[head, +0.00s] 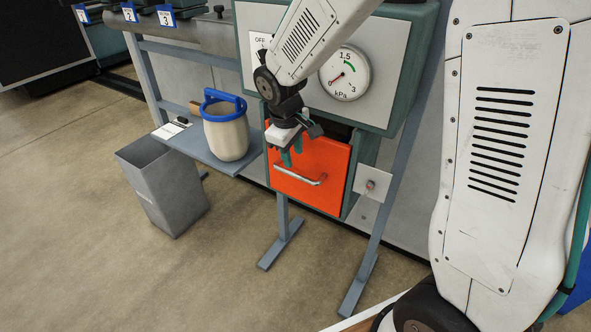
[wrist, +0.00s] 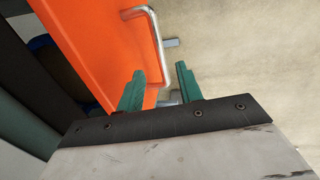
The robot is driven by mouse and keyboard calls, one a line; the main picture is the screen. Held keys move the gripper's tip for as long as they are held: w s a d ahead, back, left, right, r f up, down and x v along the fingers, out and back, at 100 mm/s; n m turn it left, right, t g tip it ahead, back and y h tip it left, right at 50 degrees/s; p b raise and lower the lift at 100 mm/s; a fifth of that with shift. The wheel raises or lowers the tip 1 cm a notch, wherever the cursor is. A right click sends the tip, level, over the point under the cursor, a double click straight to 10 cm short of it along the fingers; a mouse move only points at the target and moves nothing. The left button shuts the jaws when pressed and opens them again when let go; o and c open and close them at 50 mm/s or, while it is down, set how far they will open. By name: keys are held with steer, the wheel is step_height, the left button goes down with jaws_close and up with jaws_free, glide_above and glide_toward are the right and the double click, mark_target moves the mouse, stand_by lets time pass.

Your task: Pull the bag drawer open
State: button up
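The bag drawer has an orange front (head: 325,167) with a silver bar handle (head: 300,178), below the gauge panel. A dark opening shows above the front's top edge; I cannot tell how far out the drawer stands. My gripper (head: 291,159) is at the drawer front, by the handle's left part. In the wrist view the green fingers (wrist: 160,70) are apart, and the handle (wrist: 157,45) runs down into the gap between them. The orange front (wrist: 95,40) lies to the left there. The gripper is open; contact with the handle cannot be told.
A cream bag with a blue ring (head: 226,130) stands on a grey shelf (head: 190,146) left of the drawer. A grey bin (head: 160,185) stands on the floor. A small button box (head: 371,186) is right of the drawer. The floor before the drawer is clear.

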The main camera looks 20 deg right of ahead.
mark_target(296, 174)
steer(key=f, duration=0.4)
steer(key=d+f, duration=0.1)
steer(key=f, duration=0.2)
steer(key=shift+w, duration=0.35)
jaws_close()
